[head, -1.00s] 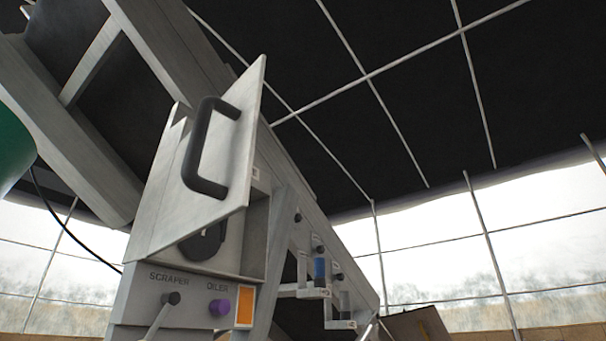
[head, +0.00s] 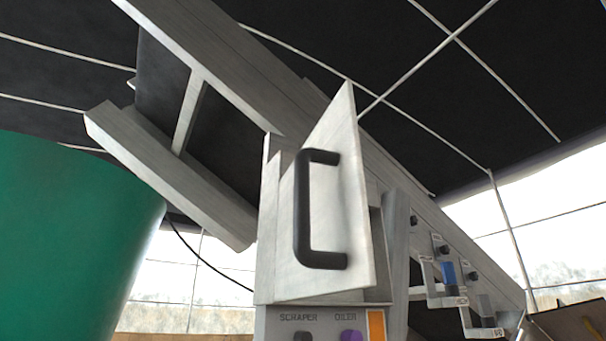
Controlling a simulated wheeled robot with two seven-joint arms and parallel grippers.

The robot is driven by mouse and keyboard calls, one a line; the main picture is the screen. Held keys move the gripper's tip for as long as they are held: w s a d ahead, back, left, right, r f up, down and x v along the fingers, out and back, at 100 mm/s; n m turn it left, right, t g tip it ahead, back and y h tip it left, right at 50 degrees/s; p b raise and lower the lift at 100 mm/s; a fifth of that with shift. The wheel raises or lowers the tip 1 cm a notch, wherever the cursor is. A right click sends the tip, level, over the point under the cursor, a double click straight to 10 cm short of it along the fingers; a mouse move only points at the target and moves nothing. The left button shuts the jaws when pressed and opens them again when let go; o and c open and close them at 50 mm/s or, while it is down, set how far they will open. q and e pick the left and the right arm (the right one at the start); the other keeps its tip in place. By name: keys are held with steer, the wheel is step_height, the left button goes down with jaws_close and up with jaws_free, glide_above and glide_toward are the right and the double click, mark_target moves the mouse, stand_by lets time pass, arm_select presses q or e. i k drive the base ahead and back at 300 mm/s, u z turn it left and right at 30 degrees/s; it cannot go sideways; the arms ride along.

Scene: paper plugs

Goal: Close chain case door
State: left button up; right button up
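The chain case door (head: 347,200) is a light grey panel with a slanted top edge, in the middle of the head view. It stands ajar from the grey case (head: 271,225), and part of the case's opening shows at the door's lower right. A black bar handle (head: 306,210) is fixed to the door's outer face. Neither of my grippers is in view.
A large green rounded body (head: 75,235) fills the left side. A grey inclined beam (head: 225,60) runs behind the case. Below the door are a dark knob (head: 303,336), a purple knob (head: 350,336) and an orange panel (head: 376,325). Labelled brackets (head: 445,280) stand to the right.

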mark_target(324, 247)
steer(key=z, duration=1.6)
steer(key=k, duration=1.15)
steer(key=u, duration=1.3)
